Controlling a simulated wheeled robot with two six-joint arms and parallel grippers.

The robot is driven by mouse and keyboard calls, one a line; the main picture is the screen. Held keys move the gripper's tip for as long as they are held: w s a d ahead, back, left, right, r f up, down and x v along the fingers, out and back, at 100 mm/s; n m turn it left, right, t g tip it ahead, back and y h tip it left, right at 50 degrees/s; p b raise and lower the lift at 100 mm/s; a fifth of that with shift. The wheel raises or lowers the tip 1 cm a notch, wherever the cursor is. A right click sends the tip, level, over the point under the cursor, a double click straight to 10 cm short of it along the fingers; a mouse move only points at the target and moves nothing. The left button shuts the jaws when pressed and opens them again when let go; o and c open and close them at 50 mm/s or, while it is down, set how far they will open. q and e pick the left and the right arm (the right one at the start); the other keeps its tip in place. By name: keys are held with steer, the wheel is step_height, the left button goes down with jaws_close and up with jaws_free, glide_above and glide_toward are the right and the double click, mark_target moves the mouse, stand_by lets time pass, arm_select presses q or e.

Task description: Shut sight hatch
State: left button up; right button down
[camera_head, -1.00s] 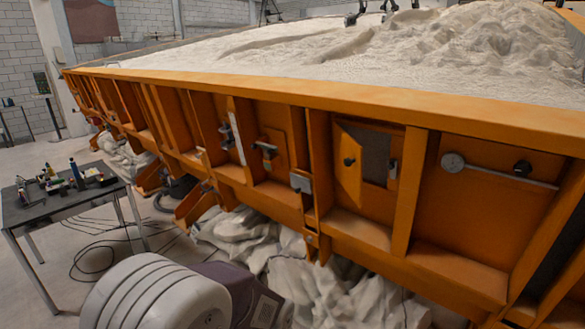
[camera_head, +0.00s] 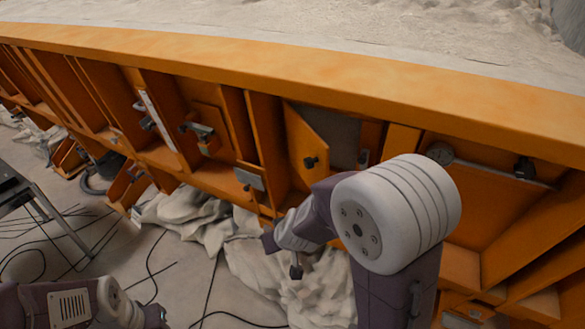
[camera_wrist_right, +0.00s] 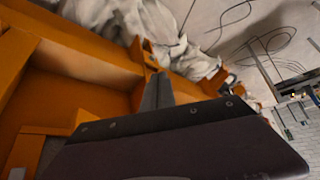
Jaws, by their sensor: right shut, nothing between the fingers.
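The sight hatch door (camera_head: 306,146) is an orange panel with a black knob (camera_head: 311,162). It stands swung open at the left of a grey window opening (camera_head: 341,137) in the orange sandbed wall. A small catch (camera_head: 363,158) sits at the window's right side. My right arm reaches in front of the wall, its wrist below the hatch. The right gripper shows in the right wrist view (camera_wrist_right: 160,82), its fingers together and empty, beside the orange frame. It is apart from the door.
Orange ribs divide the wall into bays. A gauge (camera_head: 440,153) with a rod is fixed to the right of the hatch, and a grey plate (camera_head: 249,178) to its left. Pale crumpled sheeting (camera_head: 190,222) lies below. A dark table (camera_head: 22,190) stands at far left.

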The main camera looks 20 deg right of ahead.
steer(key=d+r+m+g+h+p, duration=0.1)
steer(key=d+r+h+p, duration=0.15)
steer(key=r+p, duration=0.5)
steer(key=d+r+h+p, duration=0.2)
steer(key=r+h+p, duration=0.2)
steer(key=r+p, duration=0.35)
arm_select(q)
step_height(320, 180, up, 14)
steer(key=b, duration=0.3)
steer(key=shift+w, duration=0.15)
arm_select(e)
steer(key=w+d+f, duration=0.4)
steer(key=d+f, duration=0.3)
steer(key=d, duration=0.2)
steer(key=shift+w, duration=0.15)
arm_select(q)
steer(key=shift+w+a+b, duration=0.1)
steer(key=shift+b, duration=0.2)
arm_select(e)
steer(key=shift+a+y, duration=0.1)
steer(key=shift+y, duration=0.15)
